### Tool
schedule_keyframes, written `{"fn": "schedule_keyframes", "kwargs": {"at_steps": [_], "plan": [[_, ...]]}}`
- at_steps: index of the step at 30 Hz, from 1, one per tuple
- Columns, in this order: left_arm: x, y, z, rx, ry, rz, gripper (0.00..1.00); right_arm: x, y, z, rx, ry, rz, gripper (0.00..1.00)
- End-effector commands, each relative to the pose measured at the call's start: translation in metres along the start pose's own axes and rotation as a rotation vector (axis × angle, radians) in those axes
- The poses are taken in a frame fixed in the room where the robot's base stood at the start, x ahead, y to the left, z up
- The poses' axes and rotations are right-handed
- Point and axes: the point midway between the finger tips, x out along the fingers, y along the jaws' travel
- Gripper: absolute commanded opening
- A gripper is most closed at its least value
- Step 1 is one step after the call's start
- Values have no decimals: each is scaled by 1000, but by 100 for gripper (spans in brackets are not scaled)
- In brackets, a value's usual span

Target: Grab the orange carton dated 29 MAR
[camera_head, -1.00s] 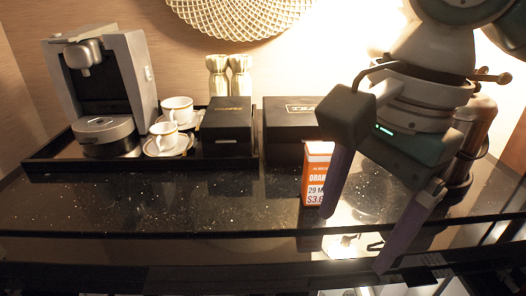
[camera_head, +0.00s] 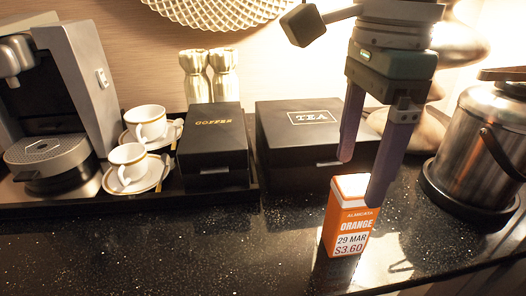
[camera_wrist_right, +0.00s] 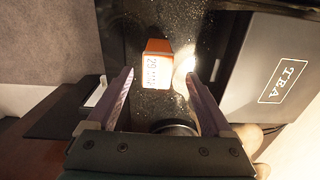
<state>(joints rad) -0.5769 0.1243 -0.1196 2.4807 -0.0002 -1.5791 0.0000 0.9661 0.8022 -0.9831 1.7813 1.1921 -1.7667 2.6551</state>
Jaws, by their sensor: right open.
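The orange carton (camera_head: 349,226) stands upright on the black speckled counter, in front of the tea box. Its label reads ORANGE, 29 MAR, $3.60, and its top is white. One finger overlaps the carton's upper right edge in the head view. In the right wrist view the carton (camera_wrist_right: 158,68) shows ahead of the open fingers, roughly centred between them, with nothing held. My left gripper is not in view.
The tea box (camera_head: 300,140) stands behind the carton, with the coffee box (camera_head: 214,150) to its left. A steel ice bucket (camera_head: 482,145) stands at the right. Cups on saucers (camera_head: 140,188) and a coffee machine (camera_head: 95,80) are at the left. The front counter is clear left of the carton.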

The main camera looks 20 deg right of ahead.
Motion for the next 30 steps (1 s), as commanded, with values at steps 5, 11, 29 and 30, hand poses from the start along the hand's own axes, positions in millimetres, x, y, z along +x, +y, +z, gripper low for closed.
{"fn": "schedule_keyframes", "kwargs": {"at_steps": [5,11,29,30], "plan": [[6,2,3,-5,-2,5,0,30,1,-1,1,3,3,85],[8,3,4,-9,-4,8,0,48,0,-1,0,3,3,85],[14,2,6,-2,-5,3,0,91,-1,-1,-2,2,0,79],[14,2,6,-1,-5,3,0,91,-1,-1,-2,2,0,75]]}}
